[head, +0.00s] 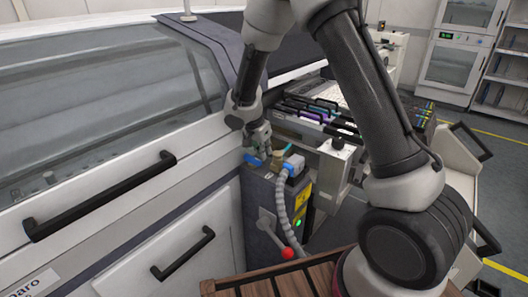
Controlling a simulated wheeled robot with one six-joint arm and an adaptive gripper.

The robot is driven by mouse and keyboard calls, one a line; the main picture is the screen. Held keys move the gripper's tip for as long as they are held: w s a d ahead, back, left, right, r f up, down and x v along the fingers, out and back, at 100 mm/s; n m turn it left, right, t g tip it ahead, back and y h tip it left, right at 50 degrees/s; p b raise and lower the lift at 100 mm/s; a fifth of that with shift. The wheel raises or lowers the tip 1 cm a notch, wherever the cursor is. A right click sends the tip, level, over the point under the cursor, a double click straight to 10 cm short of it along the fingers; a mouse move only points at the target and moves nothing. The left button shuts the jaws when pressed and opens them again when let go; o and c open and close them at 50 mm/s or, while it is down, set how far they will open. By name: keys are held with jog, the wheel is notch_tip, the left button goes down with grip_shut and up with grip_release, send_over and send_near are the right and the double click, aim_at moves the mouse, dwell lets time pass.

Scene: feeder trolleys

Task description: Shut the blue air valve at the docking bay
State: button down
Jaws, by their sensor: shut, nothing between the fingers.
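The docking bay unit (258,193) is a dark box at the end of the white machine. A small blue part (253,161), which looks like the valve handle, sits on its top left. My gripper (264,150) is shut and empty, pointing down just above and beside this blue part. I cannot tell whether the fingers touch it. The gripper hides part of the box's top, so the handle's full shape and angle are unclear. A blue and white connector (293,166) with a grey ribbed hose (283,205) sits to the right of the gripper.
A lever with a red knob (287,253) sticks out of the box's front. The white machine (100,205) with black handles fills the left. A feeder trolley (325,125) stands behind the box. A brown slatted surface (270,283) lies below.

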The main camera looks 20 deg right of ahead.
jog(key=shift+s+m+g, duration=0.25)
jog(key=shift+m+g, duration=0.05)
jog(key=shift+m, duration=0.5)
jog(key=shift+s+a+m, duration=0.1)
jog(key=shift+s+m, duration=0.1)
jog(key=shift+m, duration=0.3)
jog(key=shift+s+a, duration=0.15)
jog(key=shift+s, duration=0.25)
jog(key=shift+s+a, duration=0.1)
jog(key=shift+s, duration=0.05)
jog(key=shift+r, duration=0.1)
jog(key=v, duration=1.1)
jog(key=shift+a+r, duration=0.3)
jog(key=shift+a, duration=0.05)
